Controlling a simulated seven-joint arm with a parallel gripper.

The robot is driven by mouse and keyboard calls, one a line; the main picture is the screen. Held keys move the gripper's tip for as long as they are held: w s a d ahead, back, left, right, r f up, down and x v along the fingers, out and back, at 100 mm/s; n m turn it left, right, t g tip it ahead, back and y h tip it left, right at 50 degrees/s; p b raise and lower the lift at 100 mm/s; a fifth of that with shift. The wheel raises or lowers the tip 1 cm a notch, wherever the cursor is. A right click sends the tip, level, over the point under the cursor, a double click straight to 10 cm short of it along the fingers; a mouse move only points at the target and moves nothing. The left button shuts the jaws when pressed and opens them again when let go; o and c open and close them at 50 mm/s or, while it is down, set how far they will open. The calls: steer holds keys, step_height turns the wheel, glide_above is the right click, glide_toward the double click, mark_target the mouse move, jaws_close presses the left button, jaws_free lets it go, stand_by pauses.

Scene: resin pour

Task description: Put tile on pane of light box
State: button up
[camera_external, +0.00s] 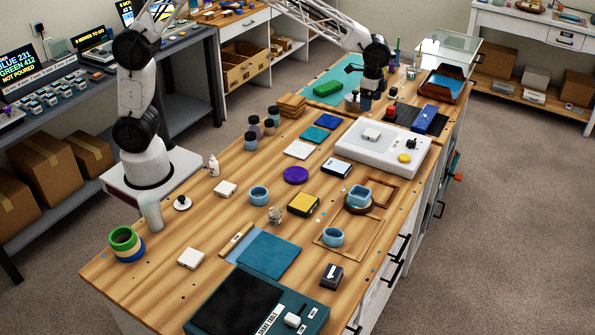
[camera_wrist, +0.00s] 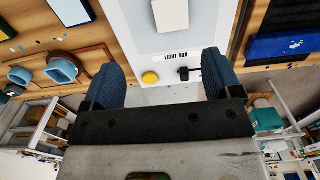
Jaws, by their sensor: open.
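The white light box (camera_external: 352,152) lies at the right of the bench, with a yellow knob (camera_external: 404,157) at its front. A small pale square piece (camera_external: 371,135) lies on its top; it also shows at the top of the wrist view (camera_wrist: 172,14). I cannot tell whether it is the task's tile. Flat blue (camera_external: 326,121), teal (camera_external: 315,134) and white (camera_external: 298,150) squares lie left of the box. My gripper (camera_external: 371,102) is open and empty, above the bench by the box's far side. In the wrist view its fingers (camera_wrist: 160,82) are apart, with the labelled box edge beyond.
A blue block (camera_external: 430,119) on a dark mat and a brown tray (camera_external: 443,86) stand beyond the box. A blue-and-white case (camera_external: 337,168), wooden frames (camera_external: 382,191) and blue cups (camera_external: 333,237) lie nearer. Bare wood separates several items.

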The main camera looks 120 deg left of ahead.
steer(key=s+d+r, duration=0.4)
steer(key=s+d, duration=0.2)
steer(key=d, duration=0.3)
steer(key=s+d+r+t, duration=0.1)
steer(key=s+d+r, duration=0.3)
steer(key=s+d, duration=0.35)
steer(key=s+d+r, duration=0.5)
steer(key=d, duration=0.5)
steer(key=s+d+f, duration=0.1)
steer(key=s+d, duration=0.4)
steer(key=s, duration=0.4)
steer(key=s+d+f+t, duration=0.1)
steer(key=s+d, duration=0.3)
steer(key=s, duration=0.6)
steer(key=s+d+f, duration=0.2)
steer(key=s+d, duration=0.3)
steer(key=s, duration=0.4)
steer(key=shift+s+d+f+t, duration=0.25)
steer(key=shift+d+f+t, duration=0.05)
steer(key=shift+d+f, duration=0.05)
